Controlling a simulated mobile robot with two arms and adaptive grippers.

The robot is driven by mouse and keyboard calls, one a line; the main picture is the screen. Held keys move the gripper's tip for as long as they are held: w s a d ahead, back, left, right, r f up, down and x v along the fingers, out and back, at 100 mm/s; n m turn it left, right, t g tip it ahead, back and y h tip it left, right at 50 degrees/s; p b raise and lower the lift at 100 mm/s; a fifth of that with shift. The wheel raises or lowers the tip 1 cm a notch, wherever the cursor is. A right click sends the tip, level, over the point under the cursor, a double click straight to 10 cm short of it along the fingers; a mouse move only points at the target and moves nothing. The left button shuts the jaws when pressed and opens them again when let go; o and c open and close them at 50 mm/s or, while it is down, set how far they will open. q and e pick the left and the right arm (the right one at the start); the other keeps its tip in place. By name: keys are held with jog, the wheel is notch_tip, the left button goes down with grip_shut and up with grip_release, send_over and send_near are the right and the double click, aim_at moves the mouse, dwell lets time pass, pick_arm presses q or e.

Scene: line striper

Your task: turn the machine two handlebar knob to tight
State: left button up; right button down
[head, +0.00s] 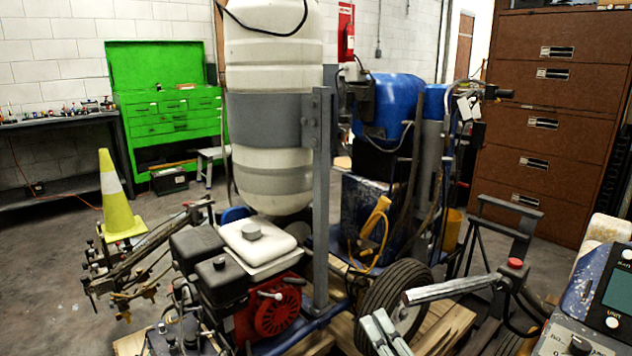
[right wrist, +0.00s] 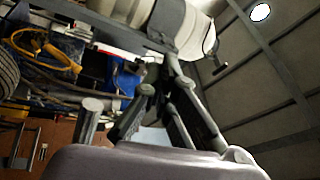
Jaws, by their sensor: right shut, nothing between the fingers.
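A grey handlebar (head: 455,288) reaches across the lower right of the head view. A red-topped knob (head: 515,264) stands at its right end; its setting cannot be read. My right gripper (head: 378,318) shows as pale grey fingers at the bottom of the head view, left of the handlebar's near end and apart from the red knob. It is shut and empty. In the right wrist view its dark fingers (right wrist: 160,88) come together, and a grey bar end (right wrist: 92,106) shows to their left. I cannot tell whether they touch it. My left gripper is out of view.
A striping machine with a red engine (head: 275,312) and a white tank (head: 270,130) fills the middle. A wheel (head: 398,300) stands behind my right gripper. A control console (head: 590,310) is at the far right. Brown cabinets (head: 550,120) stand behind; a cone (head: 116,205) stands left.

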aim_at(501, 280)
jog(key=w+d+r+m+t+h, duration=0.2)
jog(key=w+d+r+m+h, duration=0.15)
jog(key=d+m+h, duration=0.6)
jog(key=w+d+r+m+t+h, duration=0.15)
jog(key=d+r+m+h, duration=0.25)
jog(key=m+h, duration=0.55)
jog(key=w+d+f+m+g+h, duration=0.1)
jog(key=w+d+f+m+g, duration=0.1)
jog(key=d+m+g, duration=0.2)
jog(key=w+d+f+m+g+h+b, duration=0.1)
jog(key=w+d+f+m+g, duration=0.1)
jog(key=d+m, duration=0.3)
jog(key=w+d+f+m+g+h, duration=0.1)
jog(key=w+d+f+m+g, duration=0.2)
jog(key=m, duration=0.4)
jog(key=shift+w+d+f+m+g+h, duration=0.1)
jog(key=shift+d+f+m+g+h, duration=0.2)
jog(key=shift+d+g, duration=0.4)
jog(key=shift+d+f+m+g, duration=0.1)
jog(key=shift+d+f+g, duration=0.3)
jog(key=shift+d+g, duration=0.2)
jog(key=shift+r, duration=0.1)
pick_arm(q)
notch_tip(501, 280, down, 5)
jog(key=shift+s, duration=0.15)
pick_arm(e)
jog(key=shift+d+r, duration=0.1)
jog(key=shift+r, duration=0.15)
